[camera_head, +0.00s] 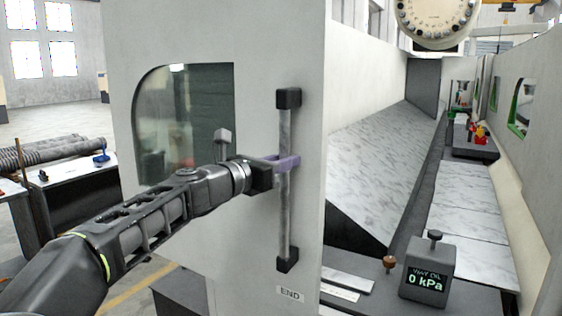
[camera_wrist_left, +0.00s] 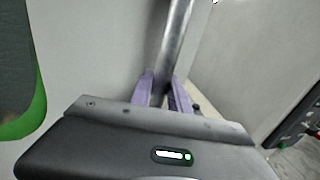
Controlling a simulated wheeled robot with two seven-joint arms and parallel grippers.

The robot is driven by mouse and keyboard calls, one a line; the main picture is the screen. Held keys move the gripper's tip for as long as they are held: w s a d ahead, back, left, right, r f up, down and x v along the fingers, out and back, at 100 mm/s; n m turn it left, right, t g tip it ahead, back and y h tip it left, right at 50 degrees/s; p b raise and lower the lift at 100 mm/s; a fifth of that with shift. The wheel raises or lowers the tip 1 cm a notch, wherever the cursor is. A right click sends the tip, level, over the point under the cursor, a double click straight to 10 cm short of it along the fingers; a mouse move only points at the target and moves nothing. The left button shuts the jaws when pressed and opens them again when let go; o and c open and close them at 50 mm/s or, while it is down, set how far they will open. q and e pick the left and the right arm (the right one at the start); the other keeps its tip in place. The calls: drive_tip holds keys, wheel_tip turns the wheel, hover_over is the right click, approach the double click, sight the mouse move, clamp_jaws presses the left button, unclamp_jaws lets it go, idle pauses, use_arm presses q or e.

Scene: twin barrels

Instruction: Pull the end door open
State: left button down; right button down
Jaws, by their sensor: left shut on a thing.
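The end door (camera_head: 260,60) is a pale panel with a rounded window (camera_head: 180,110) and a label reading END (camera_head: 290,294). A vertical metal bar handle (camera_head: 285,215) with black end mounts stands near its right edge. My left gripper (camera_head: 287,162) is shut on the handle at about mid-height, its purple fingers on either side of the bar. In the left wrist view the handle (camera_wrist_left: 175,40) runs up from between the purple fingers (camera_wrist_left: 163,92). The door's right edge stands apart from the machine interior. My right gripper is not in view.
Right of the door is the machine interior with a sloped marbled panel (camera_head: 375,145). A table with ribbed hoses (camera_head: 45,155) stands at left.

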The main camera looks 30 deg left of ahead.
use_arm(q)
drive_tip(key=shift+d, duration=0.25)
drive_tip(key=c, duration=1.3)
unclamp_jaws()
drive_tip(key=shift+o, duration=0.2)
drive_tip(key=b+v, duration=0.1)
drive_tip(key=v, duration=0.6)
drive_tip(key=shift+s+a, duration=0.15)
drive_tip(key=shift+s, duration=0.2)
